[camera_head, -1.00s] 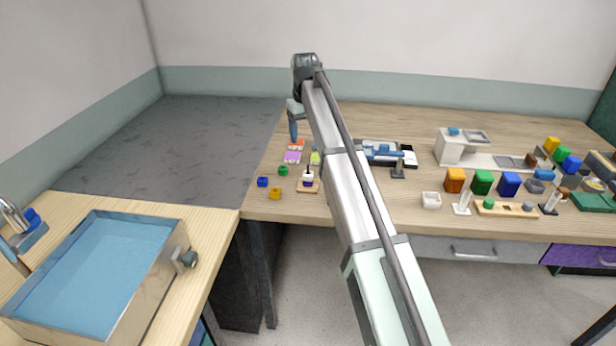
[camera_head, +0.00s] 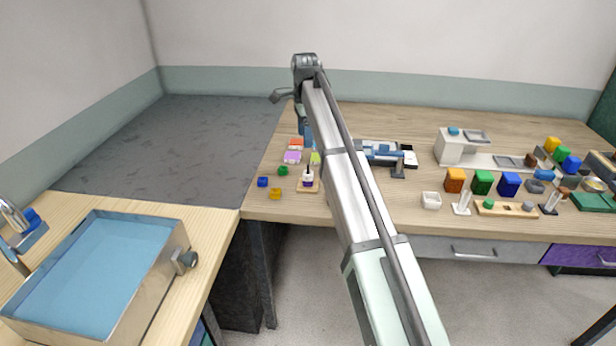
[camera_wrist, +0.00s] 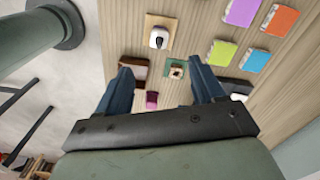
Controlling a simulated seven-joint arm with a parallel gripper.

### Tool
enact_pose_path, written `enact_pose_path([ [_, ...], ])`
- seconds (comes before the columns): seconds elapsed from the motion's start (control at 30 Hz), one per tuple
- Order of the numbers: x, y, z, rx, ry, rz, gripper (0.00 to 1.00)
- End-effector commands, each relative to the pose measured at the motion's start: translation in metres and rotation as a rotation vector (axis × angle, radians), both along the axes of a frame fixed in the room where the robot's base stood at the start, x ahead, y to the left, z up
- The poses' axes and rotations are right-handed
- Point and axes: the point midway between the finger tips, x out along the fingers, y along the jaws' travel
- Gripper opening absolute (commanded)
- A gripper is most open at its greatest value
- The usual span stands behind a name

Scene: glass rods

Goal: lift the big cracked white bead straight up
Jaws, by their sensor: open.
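My gripper (camera_wrist: 162,80) is open in the wrist view, its two blue fingers apart over the table. A small pale, dark-marked thing on a green square (camera_wrist: 176,70) shows between the fingertips, nearer the right one. I cannot tell whether it is the big cracked white bead; no bead is clear in either view. A white thing with a dark top (camera_wrist: 159,38) stands on a small wooden board beyond the fingers. In the head view my gripper (camera_head: 307,137) is mostly hidden behind my arm, with a bit of blue finger showing.
A dark brown box (camera_wrist: 133,72) lies by the left finger and a pink piece (camera_wrist: 151,100) lies between the fingers. Purple (camera_wrist: 241,12), orange (camera_wrist: 281,20) and green tiles lie beyond the right finger. A blue-lined sink (camera_head: 95,265) is at lower left in the head view.

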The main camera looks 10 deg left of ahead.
Motion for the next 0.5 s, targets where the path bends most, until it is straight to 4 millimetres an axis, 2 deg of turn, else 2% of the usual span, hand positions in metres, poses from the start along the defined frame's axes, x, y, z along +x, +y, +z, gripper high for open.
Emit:
enact_pose_path([
  [0.2, -0.0003, -0.0001, 0.0000, 0.000, 0.001, -0.265, 0.68],
  [0.5, -0.0008, -0.0003, -0.0075, 0.000, 0.002, -0.361, 0.68],
])
